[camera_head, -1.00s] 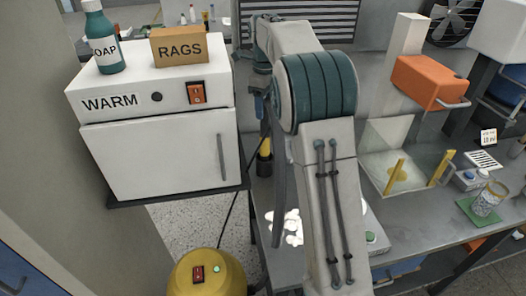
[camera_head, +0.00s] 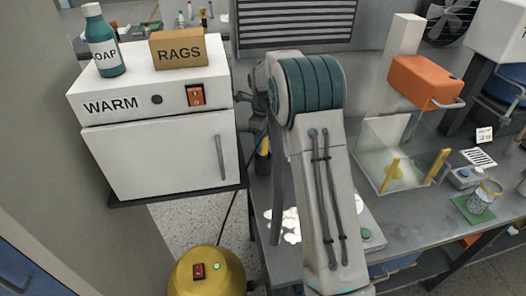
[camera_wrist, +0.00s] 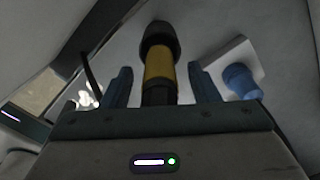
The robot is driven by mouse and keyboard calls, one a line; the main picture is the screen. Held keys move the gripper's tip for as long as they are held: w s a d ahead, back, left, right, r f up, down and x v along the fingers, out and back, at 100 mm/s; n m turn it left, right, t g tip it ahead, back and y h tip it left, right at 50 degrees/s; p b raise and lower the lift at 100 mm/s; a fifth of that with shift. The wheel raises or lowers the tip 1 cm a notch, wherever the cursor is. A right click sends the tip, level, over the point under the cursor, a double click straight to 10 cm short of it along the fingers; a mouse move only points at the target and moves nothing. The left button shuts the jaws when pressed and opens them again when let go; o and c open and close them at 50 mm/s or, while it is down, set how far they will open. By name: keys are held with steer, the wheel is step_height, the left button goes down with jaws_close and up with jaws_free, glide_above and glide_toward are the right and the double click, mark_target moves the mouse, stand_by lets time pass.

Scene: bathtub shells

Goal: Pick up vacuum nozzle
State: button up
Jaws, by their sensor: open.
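In the wrist view the nozzle (camera_wrist: 159,67) has a black rounded end and a yellow band, and appears in the gap between my blue fingers. My gripper (camera_wrist: 160,68) is open, with a visible gap on both sides of the nozzle. How deep the nozzle sits between the fingers I cannot tell.
A white WARM cabinet (camera_head: 160,150) with a soap bottle (camera_head: 103,42) and RAGS box (camera_head: 178,48) stands left. A yellow canister (camera_head: 206,275) is on the floor below.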

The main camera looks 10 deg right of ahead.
steer(key=c, duration=1.1)
steer(key=shift+o, duration=0.2)
